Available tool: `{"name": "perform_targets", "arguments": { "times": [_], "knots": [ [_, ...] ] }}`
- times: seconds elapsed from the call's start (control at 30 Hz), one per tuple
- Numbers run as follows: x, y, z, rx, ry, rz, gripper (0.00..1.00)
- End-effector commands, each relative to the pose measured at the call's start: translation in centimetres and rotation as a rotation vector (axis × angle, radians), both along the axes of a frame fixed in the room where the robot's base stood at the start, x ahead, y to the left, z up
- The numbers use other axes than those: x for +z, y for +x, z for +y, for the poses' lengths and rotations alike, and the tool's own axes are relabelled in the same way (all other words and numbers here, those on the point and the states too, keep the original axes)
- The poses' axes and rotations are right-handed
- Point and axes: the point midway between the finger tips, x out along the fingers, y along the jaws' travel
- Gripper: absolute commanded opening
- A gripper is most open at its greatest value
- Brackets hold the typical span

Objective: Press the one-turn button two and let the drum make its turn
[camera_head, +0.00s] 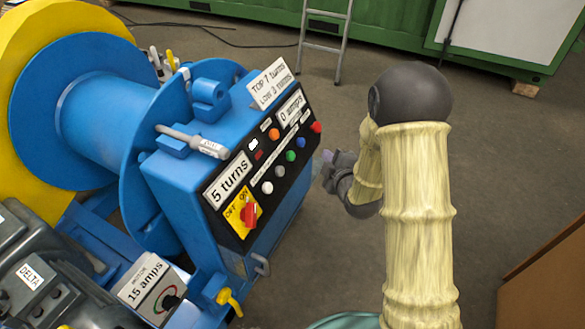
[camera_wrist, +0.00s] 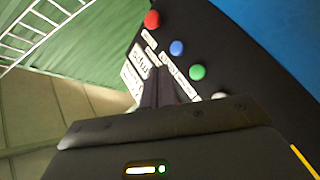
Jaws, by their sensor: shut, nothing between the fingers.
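The blue drum (camera_head: 100,115) stands at the left, with yellow and blue end flanges. The black control panel (camera_head: 285,150) beside it shows a "5 turns" plate, a "0 amps" plate and a red switch (camera_head: 250,214). I cannot read which is button two. My gripper (camera_head: 328,165) is shut and empty, just right of the panel. In the wrist view its dark fingers (camera_wrist: 165,88) are near the button row; contact is unclear.
A sign (camera_head: 271,84) reading "TOP 7 turns" stands on the blue housing. A motor (camera_head: 40,285) marked DELTA and a "15 amps" box (camera_head: 150,285) are at lower left. A ladder (camera_head: 325,40) leans on a green container behind.

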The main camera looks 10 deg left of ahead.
Motion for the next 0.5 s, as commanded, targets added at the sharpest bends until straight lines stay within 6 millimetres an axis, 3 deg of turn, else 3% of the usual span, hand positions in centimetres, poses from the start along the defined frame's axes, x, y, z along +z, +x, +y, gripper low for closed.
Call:
{"name": "perform_targets", "arguments": {
  "times": [0.5],
  "knots": [
    [-0.32,0.24,0.54,0.006,-0.006,-0.014,0.0]
  ]
}}
